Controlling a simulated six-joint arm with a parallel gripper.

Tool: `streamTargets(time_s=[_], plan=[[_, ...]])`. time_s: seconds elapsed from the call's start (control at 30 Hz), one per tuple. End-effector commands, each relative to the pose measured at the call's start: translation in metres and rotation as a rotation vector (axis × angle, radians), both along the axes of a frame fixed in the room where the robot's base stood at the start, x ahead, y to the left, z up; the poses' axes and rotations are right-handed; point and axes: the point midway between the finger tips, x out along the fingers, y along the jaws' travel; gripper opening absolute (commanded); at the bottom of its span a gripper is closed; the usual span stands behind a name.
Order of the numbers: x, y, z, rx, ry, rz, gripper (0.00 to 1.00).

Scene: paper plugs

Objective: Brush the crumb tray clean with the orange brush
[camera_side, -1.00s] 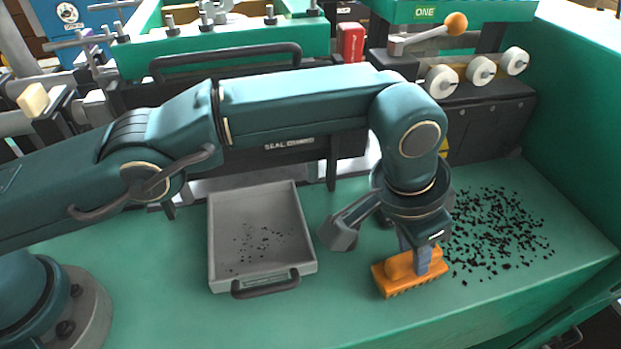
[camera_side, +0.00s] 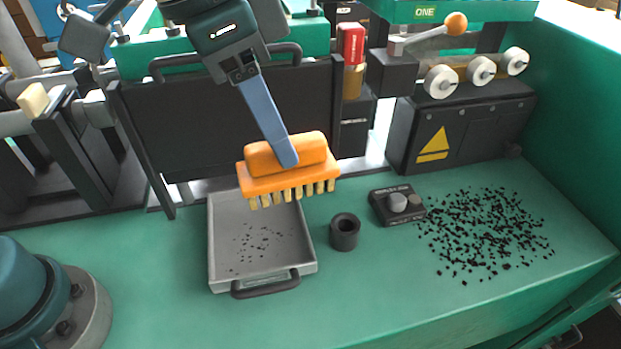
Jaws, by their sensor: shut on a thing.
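My gripper (camera_side: 286,158) is shut on the orange brush (camera_side: 262,178), with a blue-grey finger against its back. The brush is in the air, with its pale bristles facing down, and overlaps the back right part of the tray in the picture. The grey crumb tray (camera_side: 220,277) lies on the green bench at centre left, its dark handle toward the front. A sparse patch of black crumbs (camera_side: 262,242) lies in the tray. The brush hides part of the tray's back wall and right rim.
A short black cylinder (camera_side: 344,233) stands just right of the tray. Many black crumbs (camera_side: 487,235) are scattered on the bench at right. Machine panels stand behind. The front bench strip is clear.

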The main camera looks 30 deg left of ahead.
Motion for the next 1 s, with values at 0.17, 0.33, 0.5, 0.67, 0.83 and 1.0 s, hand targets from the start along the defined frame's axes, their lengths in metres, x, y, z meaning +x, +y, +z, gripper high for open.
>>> streamTargets(time_s=[0.17,0.33,0.5,0.67,0.83,1.0], plan=[[-0.013,0.034,-0.011,0.000,0.008,-0.052,0.00],[0.005,0.059,-0.049,-0.004,0.011,-0.083,0.00],[0.016,0.076,-0.073,-0.003,0.004,-0.080,0.00],[0.019,0.082,-0.081,-0.002,-0.001,-0.080,0.00],[0.019,0.082,-0.081,-0.002,-0.003,-0.080,0.00],[0.019,0.082,-0.081,-0.002,-0.003,-0.080,0.00]])
